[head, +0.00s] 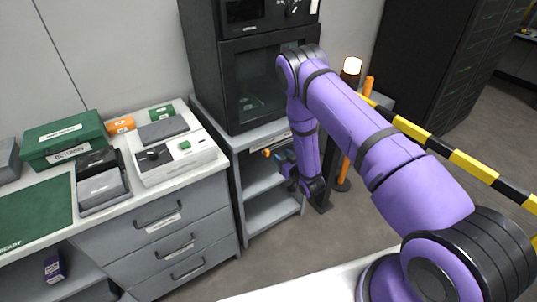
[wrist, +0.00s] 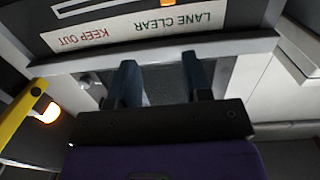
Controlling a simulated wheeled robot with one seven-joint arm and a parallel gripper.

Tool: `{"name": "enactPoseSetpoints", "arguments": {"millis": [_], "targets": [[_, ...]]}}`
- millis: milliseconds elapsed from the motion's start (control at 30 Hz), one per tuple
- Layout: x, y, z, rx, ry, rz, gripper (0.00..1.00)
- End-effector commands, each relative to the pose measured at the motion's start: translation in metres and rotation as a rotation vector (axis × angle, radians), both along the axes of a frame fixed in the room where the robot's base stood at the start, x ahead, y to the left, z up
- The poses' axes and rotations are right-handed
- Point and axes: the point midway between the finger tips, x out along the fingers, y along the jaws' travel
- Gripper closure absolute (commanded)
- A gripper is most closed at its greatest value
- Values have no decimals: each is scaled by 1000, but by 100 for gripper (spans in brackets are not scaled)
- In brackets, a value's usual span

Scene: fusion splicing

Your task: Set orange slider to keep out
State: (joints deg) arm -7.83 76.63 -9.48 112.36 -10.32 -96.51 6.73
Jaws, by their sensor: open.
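The orange slider (wrist: 167,3) shows at the top edge of the wrist view, mostly cut off. It sits at the LANE CLEAR (wrist: 172,27) side of a pale label strip, whose lettering appears upside down. The KEEP OUT (wrist: 83,37) lettering is to the left on the same strip. My gripper (wrist: 161,72) is open and empty, its two fingers apart below the strip in the picture. In the head view, a small orange piece (head: 267,153) shows beside my gripper (head: 279,157), at the front of the shelf unit; whether it is the slider is unclear.
A dark cabinet (head: 255,75) stands on the grey shelf unit (head: 272,210). A yellow-black barrier bar (head: 440,150) and an orange post (head: 345,170) stand to the right. A lit lamp (head: 351,66) is behind my arm. A drawer bench (head: 165,225) stands left.

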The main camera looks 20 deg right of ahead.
Motion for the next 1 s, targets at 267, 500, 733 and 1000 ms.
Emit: {"name": "enactPoseSetpoints", "arguments": {"millis": [267, 500, 733, 1000], "targets": [[-33, 1, -43, 29, -54, 42, 55], [-21, 6, -45, 33, -63, 46, 55], [17, 19, -45, 32, -63, 47, 55], [55, 30, -45, 31, -61, 45, 55]]}}
